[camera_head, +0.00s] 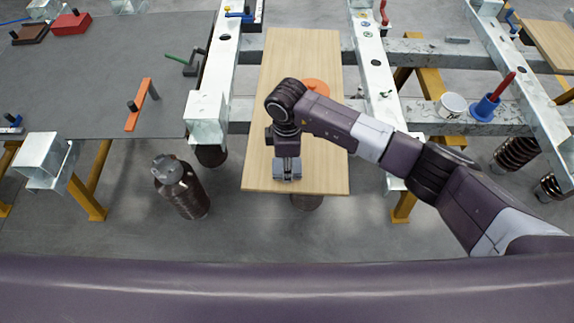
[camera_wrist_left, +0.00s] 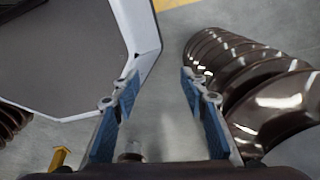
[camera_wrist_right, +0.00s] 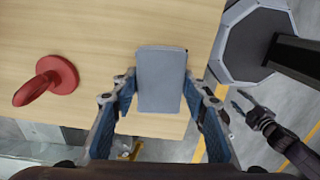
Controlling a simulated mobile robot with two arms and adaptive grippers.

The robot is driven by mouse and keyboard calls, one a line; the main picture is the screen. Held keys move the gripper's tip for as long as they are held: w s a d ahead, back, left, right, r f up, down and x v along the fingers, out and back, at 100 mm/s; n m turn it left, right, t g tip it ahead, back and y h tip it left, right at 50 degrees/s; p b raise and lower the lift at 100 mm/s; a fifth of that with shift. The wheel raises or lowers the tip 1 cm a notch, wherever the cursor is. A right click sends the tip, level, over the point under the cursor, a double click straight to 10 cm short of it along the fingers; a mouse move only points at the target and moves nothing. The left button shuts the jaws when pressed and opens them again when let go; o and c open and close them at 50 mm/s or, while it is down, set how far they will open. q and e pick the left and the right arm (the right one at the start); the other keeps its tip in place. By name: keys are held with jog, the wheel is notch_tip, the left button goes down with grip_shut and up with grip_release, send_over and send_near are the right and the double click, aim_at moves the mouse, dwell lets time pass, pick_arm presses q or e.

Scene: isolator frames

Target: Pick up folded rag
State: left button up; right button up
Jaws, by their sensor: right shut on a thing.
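The folded rag is a small grey-blue rectangular pad (camera_wrist_right: 162,80), seen in the right wrist view over the light wooden board (camera_wrist_right: 105,35). My right gripper (camera_wrist_right: 160,92) is shut on it, with one finger against each long side. In the head view my right gripper (camera_head: 287,170) points down near the front edge of the wooden board (camera_head: 310,60), with the grey rag (camera_head: 286,176) at its fingertips. I cannot tell whether the rag touches the board. My left gripper (camera_wrist_left: 160,90) is open and empty in the left wrist view; it is outside the head view.
A red round-based object (camera_wrist_right: 62,76) stands on the board beside the rag. White steel beams (camera_head: 217,70) flank the board. A dark table (camera_head: 95,75) with tools is at left. A brown ribbed insulator (camera_head: 182,188) stands on the floor; another (camera_wrist_left: 250,85) is close to my left gripper.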

notch_tip(320, 180, up, 20)
jog(key=b, duration=0.2)
jog(key=shift+b, duration=0.35)
